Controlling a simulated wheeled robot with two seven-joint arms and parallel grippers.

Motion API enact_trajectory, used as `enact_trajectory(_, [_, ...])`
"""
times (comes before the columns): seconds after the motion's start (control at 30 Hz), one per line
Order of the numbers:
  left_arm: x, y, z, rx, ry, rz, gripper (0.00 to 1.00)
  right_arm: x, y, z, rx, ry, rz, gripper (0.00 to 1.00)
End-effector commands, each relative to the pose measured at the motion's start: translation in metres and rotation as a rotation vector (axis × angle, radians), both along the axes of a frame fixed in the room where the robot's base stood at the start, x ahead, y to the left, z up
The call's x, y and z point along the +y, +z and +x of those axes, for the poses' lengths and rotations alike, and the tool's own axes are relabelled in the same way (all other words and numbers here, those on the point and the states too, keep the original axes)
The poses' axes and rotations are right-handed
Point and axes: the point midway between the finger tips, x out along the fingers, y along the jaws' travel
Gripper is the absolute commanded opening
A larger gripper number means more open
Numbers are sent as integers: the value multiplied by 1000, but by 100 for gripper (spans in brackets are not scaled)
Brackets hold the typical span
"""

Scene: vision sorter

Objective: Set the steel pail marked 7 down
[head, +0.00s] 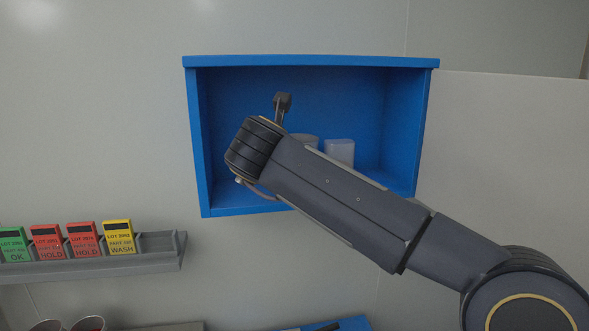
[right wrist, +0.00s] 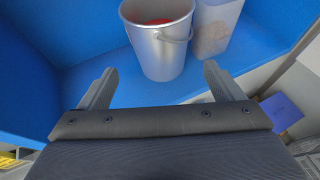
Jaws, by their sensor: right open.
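A steel pail (right wrist: 160,48) with a wire handle and something red inside stands upright on the floor of the blue cubby (right wrist: 70,110). No number shows on the side I see. My right gripper (right wrist: 161,70) is open in front of it, with its fingers apart on either side of the pail's lower part and a gap showing on both sides. In the head view my right arm crosses the cubby (head: 310,61) and hides most of the pail (head: 306,138); only its rim shows. My left gripper is in neither view.
A pale translucent container (head: 340,150) stands right beside the pail. A grey rack (head: 160,258) with several coloured lot cards is on the wall at lower left. Round container tops (head: 88,324) show at the bottom left. The cubby's left side looks free.

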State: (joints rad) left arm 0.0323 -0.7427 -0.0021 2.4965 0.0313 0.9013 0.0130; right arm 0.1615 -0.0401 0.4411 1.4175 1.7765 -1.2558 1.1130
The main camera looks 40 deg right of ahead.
Motion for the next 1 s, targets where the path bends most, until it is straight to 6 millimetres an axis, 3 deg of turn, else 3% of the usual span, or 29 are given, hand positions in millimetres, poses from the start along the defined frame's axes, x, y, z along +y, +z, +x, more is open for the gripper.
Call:
enact_trajectory(0.2, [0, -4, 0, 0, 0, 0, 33, 16, 9, -13, -1, 0, -1, 87])
enact_trajectory(0.37, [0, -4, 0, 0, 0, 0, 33, 18, 11, -15, -1, 3, -9, 87])
enact_trajectory(0.47, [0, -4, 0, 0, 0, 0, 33, 16, 21, -14, -13, 49, -106, 87])
enact_trajectory(0.6, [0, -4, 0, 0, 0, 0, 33, 27, 53, -10, -10, 241, -505, 87])
enact_trajectory(0.67, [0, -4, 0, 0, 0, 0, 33, 44, 63, -10, 27, 365, -751, 87])
enact_trajectory(0.73, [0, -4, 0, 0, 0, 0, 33, 73, 59, -12, 100, 529, -1052, 87])
enact_trajectory(0.77, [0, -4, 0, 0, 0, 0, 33, 88, 52, -14, 139, 605, -1177, 87])
enact_trajectory(0.87, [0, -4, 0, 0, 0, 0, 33, 136, 2, -28, 294, 880, -1571, 87])
enact_trajectory(1.0, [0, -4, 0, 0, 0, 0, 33, 185, -115, -76, 523, 1341, -2022, 87])
